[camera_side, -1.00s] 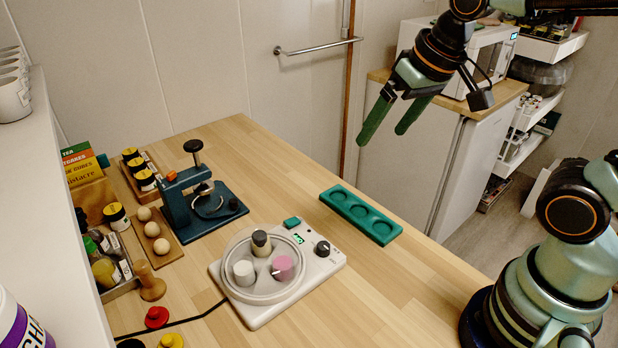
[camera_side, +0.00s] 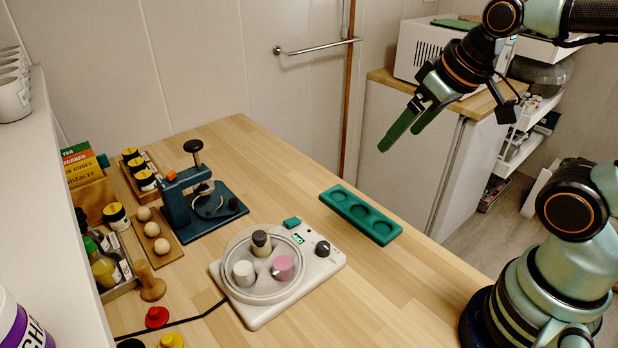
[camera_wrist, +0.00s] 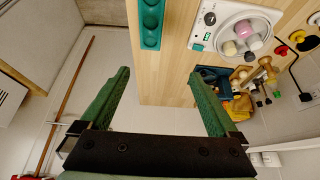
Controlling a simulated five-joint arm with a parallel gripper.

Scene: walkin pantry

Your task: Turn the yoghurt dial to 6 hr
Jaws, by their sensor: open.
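The yoghurt maker (camera_side: 258,316) is a white unit on the wooden counter, with a round tub holding a white, a dark-topped and a pink-topped jar. Its black dial (camera_side: 322,248) is on the right part of its top, beside a small green display (camera_side: 299,239). In the wrist view the dial (camera_wrist: 210,18) is at the top; its setting is too small to read. My gripper (camera_side: 400,138) is open and empty, high above the counter's far right side and well apart from the dial. Its green fingers (camera_wrist: 160,95) also show in the wrist view.
A green tray with round hollows (camera_side: 395,233) lies right of the yoghurt maker. A dark blue press (camera_side: 167,207) stands behind it to the left. Wooden balls, jars and coloured knobs are at the left.

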